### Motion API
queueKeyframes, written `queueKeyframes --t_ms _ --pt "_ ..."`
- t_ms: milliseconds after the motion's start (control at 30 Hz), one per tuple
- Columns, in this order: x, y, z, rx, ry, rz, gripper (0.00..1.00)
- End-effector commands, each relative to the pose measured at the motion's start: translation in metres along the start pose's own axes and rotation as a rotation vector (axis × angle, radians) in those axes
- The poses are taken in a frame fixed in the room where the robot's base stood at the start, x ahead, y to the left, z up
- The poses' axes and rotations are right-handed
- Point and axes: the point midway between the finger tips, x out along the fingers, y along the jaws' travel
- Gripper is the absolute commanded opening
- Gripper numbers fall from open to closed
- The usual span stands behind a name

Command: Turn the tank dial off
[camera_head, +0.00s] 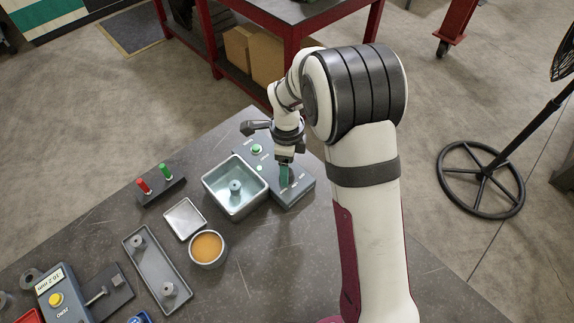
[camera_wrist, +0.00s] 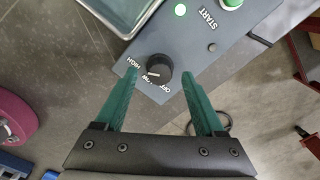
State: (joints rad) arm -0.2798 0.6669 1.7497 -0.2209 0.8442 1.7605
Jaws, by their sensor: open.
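The tank dial (camera_wrist: 159,67) is a round black knob on the grey control box (camera_wrist: 215,52). The labels HIGH, one that looks like LOW, and OFF lie around its near side. A white mark on the knob points left, toward the HIGH and LOW side and away from OFF. My gripper (camera_wrist: 159,77) is open, with one green finger on each side of the dial; I cannot tell whether they touch it. In the head view my gripper (camera_head: 285,178) is over the near part of the control box (camera_head: 303,190) and hides the dial.
A metal tank (camera_head: 262,190) of clear liquid stands directly left of the box. A green START button (camera_head: 256,149) is at the box's far end. A cup of orange liquid (camera_head: 208,248), a square dish (camera_head: 184,218) and a long tray (camera_head: 150,275) lie further left.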

Motion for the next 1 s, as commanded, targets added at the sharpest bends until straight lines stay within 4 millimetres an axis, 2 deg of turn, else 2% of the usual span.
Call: queueKeyframes --t_ms 133,367,467,767,800,1000 --pt "0.0101 0.0001 0.0 0.0 0.0 0.0 0.71" --pt "0.011 0.0 0.0 0.0 -0.001 -0.001 0.71" --pt "0.0108 0.0 0.0 0.0 -0.001 -0.001 0.57" --pt "0.0105 -0.0001 0.0 0.0 -0.001 -0.001 0.03" --pt "0.0105 -0.0001 0.0 0.0 -0.001 -0.001 0.0" --pt "0.0103 -0.0001 0.0 -0.006 -0.001 -0.001 0.0"
